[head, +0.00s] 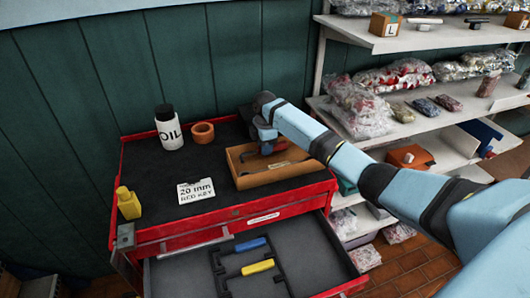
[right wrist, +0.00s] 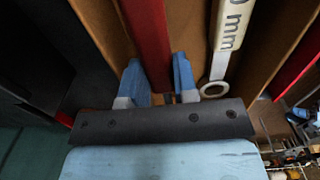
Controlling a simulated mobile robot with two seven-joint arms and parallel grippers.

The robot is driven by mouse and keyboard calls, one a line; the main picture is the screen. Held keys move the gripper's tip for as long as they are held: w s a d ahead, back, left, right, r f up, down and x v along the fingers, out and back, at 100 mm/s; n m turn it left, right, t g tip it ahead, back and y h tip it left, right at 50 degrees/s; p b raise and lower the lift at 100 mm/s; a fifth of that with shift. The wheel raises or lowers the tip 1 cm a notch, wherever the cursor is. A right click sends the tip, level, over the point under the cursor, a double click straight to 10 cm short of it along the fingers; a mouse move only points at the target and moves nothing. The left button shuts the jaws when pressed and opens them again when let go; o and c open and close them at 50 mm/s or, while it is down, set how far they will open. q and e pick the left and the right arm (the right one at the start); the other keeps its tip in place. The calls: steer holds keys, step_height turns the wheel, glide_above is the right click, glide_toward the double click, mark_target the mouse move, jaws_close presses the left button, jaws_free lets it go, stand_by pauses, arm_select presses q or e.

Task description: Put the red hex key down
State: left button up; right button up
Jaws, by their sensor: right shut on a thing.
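My right gripper (head: 267,148) is low at the back of an open brown tray (head: 278,180) on the red tool chest. In the right wrist view its two blue fingers (right wrist: 157,84) are shut on the red hex key (right wrist: 147,35), a long red bar. The bar runs away from the fingers along the tray, between its brown walls. Whether the key touches the tray floor I cannot tell. In the head view the key is mostly hidden by my gripper. My left gripper is not in view.
The red chest (head: 190,229) has a dark top with an oil bottle (head: 169,128), an orange ring (head: 203,133), a "20 mm RED KEY" card (head: 196,190) and a yellow bottle (head: 128,204). An open drawer holds blue-handled (head: 250,244) and yellow-handled (head: 257,267) tools. Shelves stand right.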

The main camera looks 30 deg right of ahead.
steer(key=shift+f, duration=1.55)
steer(key=shift+f, duration=0.15)
steer(key=o, duration=0.7)
step_height(320, 180, up, 11)
steer(key=shift+r+b, duration=0.1)
steer(key=shift+b, duration=0.45)
steer(key=shift+r, duration=0.6)
